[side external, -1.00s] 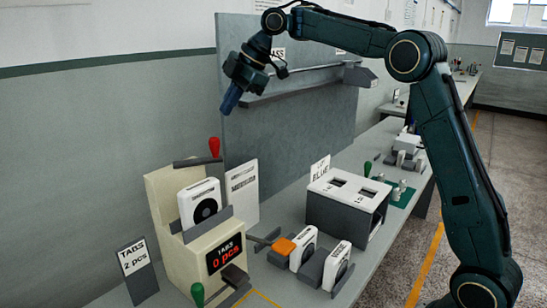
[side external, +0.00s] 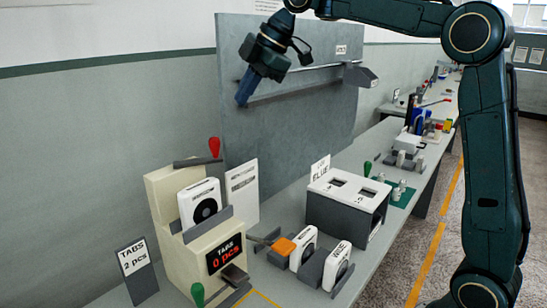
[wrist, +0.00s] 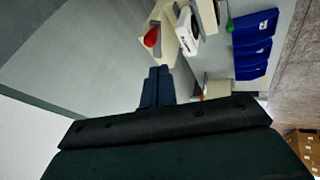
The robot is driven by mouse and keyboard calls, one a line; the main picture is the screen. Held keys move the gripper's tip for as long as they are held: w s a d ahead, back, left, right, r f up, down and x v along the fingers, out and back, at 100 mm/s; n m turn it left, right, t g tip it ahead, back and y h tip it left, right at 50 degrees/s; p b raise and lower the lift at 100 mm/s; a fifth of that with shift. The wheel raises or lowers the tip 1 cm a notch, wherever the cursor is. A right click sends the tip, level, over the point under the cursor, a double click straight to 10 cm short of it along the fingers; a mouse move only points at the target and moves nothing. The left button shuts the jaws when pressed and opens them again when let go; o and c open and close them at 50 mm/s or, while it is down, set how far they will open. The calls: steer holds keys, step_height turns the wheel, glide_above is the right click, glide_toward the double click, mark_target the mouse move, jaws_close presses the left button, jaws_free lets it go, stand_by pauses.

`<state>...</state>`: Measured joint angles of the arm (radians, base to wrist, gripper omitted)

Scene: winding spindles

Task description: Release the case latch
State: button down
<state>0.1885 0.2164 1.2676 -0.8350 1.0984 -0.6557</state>
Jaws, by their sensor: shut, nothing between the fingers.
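A beige machine (side external: 170,235) stands on the bench, its display (side external: 226,253) reading "TABS 0 pcs". It holds a white case (side external: 190,198) with a black disc, upright behind a grey bar. A red-knobbed lever (side external: 214,148) rises at its top, and a green-knobbed lever (side external: 197,294) is low at its front. I cannot tell which part is the case latch. My gripper (side external: 242,97) is shut and empty, pointing down in the air above the machine, in front of the grey panel. In the wrist view, my gripper (wrist: 157,88) shows closed fingers near the red knob (wrist: 151,37), apart from it.
A card (side external: 134,259) reads "TABS 2 pcs". A white-topped box (side external: 345,207) stands behind. Blue bins (wrist: 254,45) show in the wrist view.

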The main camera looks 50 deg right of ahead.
steer(key=shift+s+a+r, duration=0.15)
steer(key=shift+s+a, duration=0.05)
steer(key=shift+s, duration=0.65)
steer(key=shift+s+a+r, duration=0.15)
steer(key=shift+s, duration=0.65)
steer(key=shift+f, duration=0.1)
steer(key=w+d+x, duration=0.1)
steer(key=w+x, duration=0.1)
steer(key=x, duration=1)
steer(key=shift+w+d, duration=0.25)
steer(key=shift+w, duration=0.1)
steer(key=shift+w+d, duration=0.15)
steer(key=w+d+n+y, duration=0.1)
steer(key=w+d+n, duration=0.1)
steer(key=w, duration=0.4)
steer(key=shift+d+g, duration=0.4)
steer(key=shift+d, duration=0.05)
